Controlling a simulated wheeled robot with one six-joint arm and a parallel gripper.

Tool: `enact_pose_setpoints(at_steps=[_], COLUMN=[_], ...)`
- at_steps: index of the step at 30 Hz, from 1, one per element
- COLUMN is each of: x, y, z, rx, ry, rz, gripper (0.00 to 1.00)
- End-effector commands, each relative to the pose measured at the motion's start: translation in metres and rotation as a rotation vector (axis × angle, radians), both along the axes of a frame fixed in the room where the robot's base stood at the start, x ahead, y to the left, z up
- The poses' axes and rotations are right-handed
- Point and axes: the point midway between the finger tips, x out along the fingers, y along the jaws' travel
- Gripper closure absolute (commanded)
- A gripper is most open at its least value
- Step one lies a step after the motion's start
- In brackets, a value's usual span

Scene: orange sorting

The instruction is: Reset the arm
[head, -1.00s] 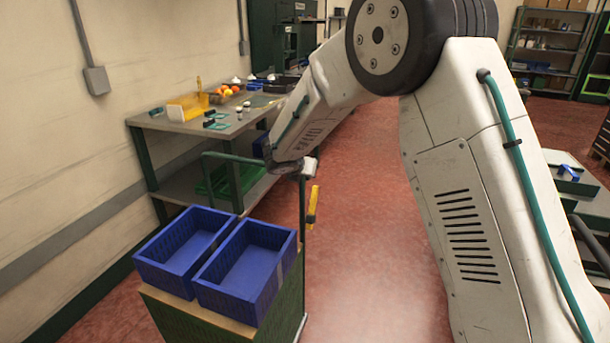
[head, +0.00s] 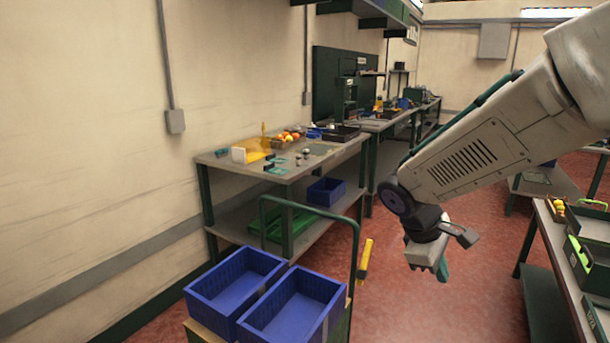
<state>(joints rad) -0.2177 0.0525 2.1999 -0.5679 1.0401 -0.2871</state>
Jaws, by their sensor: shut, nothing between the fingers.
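My gripper (head: 440,268) hangs at the end of my white arm, right of the picture's middle, pointing down over the red floor. It is shut and holds nothing; its fingertips are small and partly hidden by the wrist. Two empty blue bins, a left one (head: 207,302) and a right one (head: 262,336), sit side by side on a cart at the lower middle. My gripper is to the right of the bins and the cart's handle, apart from both.
A grey workbench (head: 222,162) along the left wall holds oranges (head: 287,136) and a yellow holder (head: 252,150). The cart's green handle (head: 357,235) stands behind the bins. A table (head: 560,262) with boxes is at right. Red floor is open between.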

Motion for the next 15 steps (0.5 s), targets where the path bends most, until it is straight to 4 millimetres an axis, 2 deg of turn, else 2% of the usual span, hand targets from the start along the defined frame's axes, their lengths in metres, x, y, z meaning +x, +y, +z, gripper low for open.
enact_pose_setpoints(at_steps=[1, 6, 12, 15], x=[-0.027, -0.108, -0.186, -0.212], y=[-0.004, -0.004, 0.006, 0.010], z=[0.011, 0.032, 0.047, 0.053], rx=[0.042, 0.190, 0.359, 0.435], ry=[-0.020, -0.062, -0.106, -0.139], rz=[-0.100, -0.419, -0.686, -0.755], gripper=[1.00, 1.00, 1.00, 1.00])
